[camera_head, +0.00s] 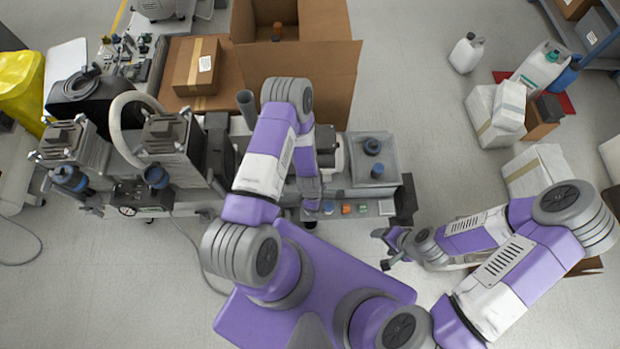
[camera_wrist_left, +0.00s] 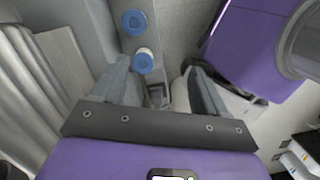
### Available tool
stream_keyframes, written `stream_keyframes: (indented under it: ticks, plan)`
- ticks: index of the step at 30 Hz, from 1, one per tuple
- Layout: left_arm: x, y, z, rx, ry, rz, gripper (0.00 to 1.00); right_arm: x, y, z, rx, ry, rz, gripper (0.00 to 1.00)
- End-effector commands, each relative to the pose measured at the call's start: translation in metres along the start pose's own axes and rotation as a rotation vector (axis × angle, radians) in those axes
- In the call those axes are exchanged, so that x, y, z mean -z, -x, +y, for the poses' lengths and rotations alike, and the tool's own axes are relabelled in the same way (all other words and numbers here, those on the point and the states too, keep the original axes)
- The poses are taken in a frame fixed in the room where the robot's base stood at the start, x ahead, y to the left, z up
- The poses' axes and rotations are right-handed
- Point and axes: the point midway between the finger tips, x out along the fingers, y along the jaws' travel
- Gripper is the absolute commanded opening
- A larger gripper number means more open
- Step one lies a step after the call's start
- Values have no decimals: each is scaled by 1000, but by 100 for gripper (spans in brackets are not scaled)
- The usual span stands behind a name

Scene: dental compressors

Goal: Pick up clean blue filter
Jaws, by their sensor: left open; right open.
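In the left wrist view, a blue round filter (camera_wrist_left: 144,62) with a white body sits at the edge of a grey strip, close to the left fingertip. A second blue round piece (camera_wrist_left: 134,21) lies farther along the strip. I cannot tell which is the clean one. My left gripper (camera_wrist_left: 160,75) is open, with nothing held between its fingers. In the head view it is mostly hidden by my left arm, over the machine's front ledge. A small blue piece (camera_head: 328,207) shows on that ledge. My right gripper (camera_head: 388,247) is open and empty, right of the ledge.
Small orange (camera_head: 346,209) and green (camera_head: 362,208) pieces sit on the ledge. A grey box with blue-topped parts (camera_head: 372,172) stands behind it. Compressors (camera_head: 165,140) are at left, and a large open carton (camera_head: 330,70) is behind. The floor at right is partly clear.

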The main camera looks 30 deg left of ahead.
Motion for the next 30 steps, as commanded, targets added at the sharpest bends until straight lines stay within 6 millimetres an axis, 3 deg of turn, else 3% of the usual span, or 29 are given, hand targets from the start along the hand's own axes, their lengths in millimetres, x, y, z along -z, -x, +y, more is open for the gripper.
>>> stream_keyframes:
  ticks: [1,6,12,18,30]
  plan:
    - [8,-15,3,-2,147,24,74,0,0,0,0,0,0,72]
    - [31,-51,12,-33,622,84,74,0,0,0,0,0,1,72]
    - [47,-75,18,-75,961,115,74,0,0,0,0,0,1,72]
    - [53,-89,19,-91,1072,123,74,0,-3,1,0,0,1,72]
    - [60,-141,20,-92,1074,123,74,1,-23,9,0,0,1,72]
